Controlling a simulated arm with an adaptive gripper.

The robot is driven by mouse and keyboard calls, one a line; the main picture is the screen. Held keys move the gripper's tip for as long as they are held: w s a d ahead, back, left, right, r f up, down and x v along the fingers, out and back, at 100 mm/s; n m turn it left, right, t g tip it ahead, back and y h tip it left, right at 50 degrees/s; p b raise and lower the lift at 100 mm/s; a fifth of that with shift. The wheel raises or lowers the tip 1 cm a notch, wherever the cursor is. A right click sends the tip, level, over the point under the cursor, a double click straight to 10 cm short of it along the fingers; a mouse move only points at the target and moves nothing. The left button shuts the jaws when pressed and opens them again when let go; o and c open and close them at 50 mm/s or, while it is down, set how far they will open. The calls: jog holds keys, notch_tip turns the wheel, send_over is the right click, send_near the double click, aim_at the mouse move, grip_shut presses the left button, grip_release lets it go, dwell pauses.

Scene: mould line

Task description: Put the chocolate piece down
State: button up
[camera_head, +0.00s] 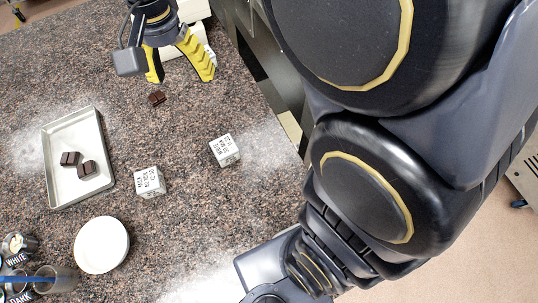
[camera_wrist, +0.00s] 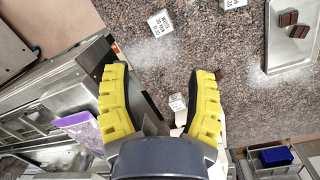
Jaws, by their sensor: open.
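A small dark brown chocolate piece (camera_head: 156,97) lies on the speckled counter, just below my gripper's left finger in the head view. The tray shows at the upper right of the wrist view (camera_wrist: 291,60).
Two white lettered blocks, one (camera_head: 150,182) beside the tray and one (camera_head: 224,150) further right, stand on the counter. A round white dish (camera_head: 101,245) and labelled tins (camera_head: 18,246) are at the lower left. A purple item (camera_wrist: 84,130) lies left of my gripper in the wrist view.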

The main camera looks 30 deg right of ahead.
jog(key=s+d+f+n, duration=0.1)
jog(key=s+d+n, duration=0.2)
jog(key=s, duration=0.6)
jog(key=s+d+f+n, duration=0.1)
jog(key=s+d, duration=0.3)
jog(key=s, duration=0.5)
jog(key=shift+s+d+n, duration=0.2)
jog(key=shift+d+n, duration=0.05)
jog(key=shift+n, duration=0.65)
jog(key=shift+a+f+g, duration=0.1)
jog(key=shift+f+g, duration=0.1)
jog(key=shift+g, duration=0.1)
